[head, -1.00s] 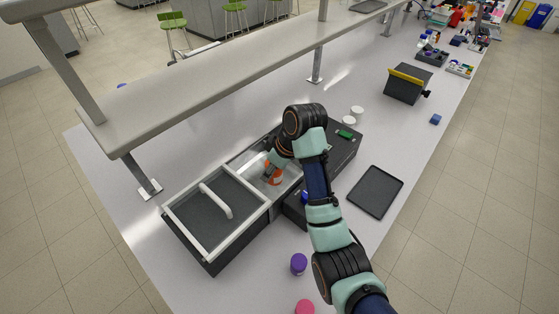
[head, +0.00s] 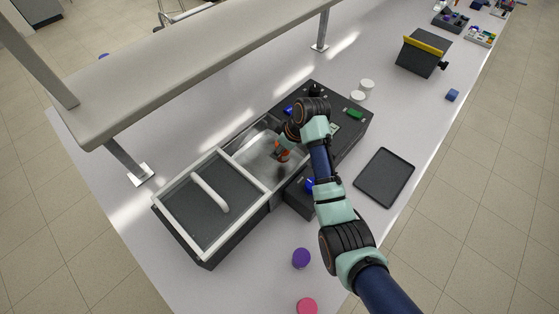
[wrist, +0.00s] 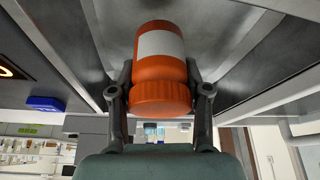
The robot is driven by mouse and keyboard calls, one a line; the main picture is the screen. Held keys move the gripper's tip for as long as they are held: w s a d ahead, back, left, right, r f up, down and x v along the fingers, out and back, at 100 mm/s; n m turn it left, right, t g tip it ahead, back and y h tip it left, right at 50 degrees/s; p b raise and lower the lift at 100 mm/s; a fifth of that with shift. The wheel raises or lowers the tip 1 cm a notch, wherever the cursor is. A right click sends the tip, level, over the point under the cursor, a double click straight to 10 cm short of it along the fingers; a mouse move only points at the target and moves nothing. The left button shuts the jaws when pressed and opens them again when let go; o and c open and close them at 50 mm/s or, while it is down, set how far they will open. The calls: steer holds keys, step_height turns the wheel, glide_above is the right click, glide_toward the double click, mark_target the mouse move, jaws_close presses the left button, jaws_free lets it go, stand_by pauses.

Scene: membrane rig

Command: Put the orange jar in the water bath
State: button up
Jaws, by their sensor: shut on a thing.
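The orange jar (wrist: 160,75) has a white label and an orange ribbed lid. My gripper (wrist: 160,92) is shut on it near the lid, one finger on each side. In the head view the jar (head: 283,154) is small and partly hidden by my gripper (head: 284,143). It is over or inside the open metal basin of the water bath (head: 252,147). In the wrist view the basin's metal surface (wrist: 225,35) lies beyond the jar. I cannot tell whether the jar touches the basin floor.
A grey lid with a white handle (head: 210,193) covers the bath's left part. A black tray (head: 385,177) lies to the right. A purple-capped jar (head: 301,258) and a pink-capped jar (head: 307,306) stand in front. White-lidded jars (head: 367,84) stand behind.

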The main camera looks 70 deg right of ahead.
steer(key=shift+d+f+b, duration=0.1)
steer(key=shift+f+b, duration=0.3)
steer(key=shift+f, duration=2.95)
steer(key=shift+f, duration=0.2)
steer(key=o, duration=1.2)
steer(key=p+v, duration=0.2)
steer(key=v, duration=1)
steer(key=shift+r, duration=0.2)
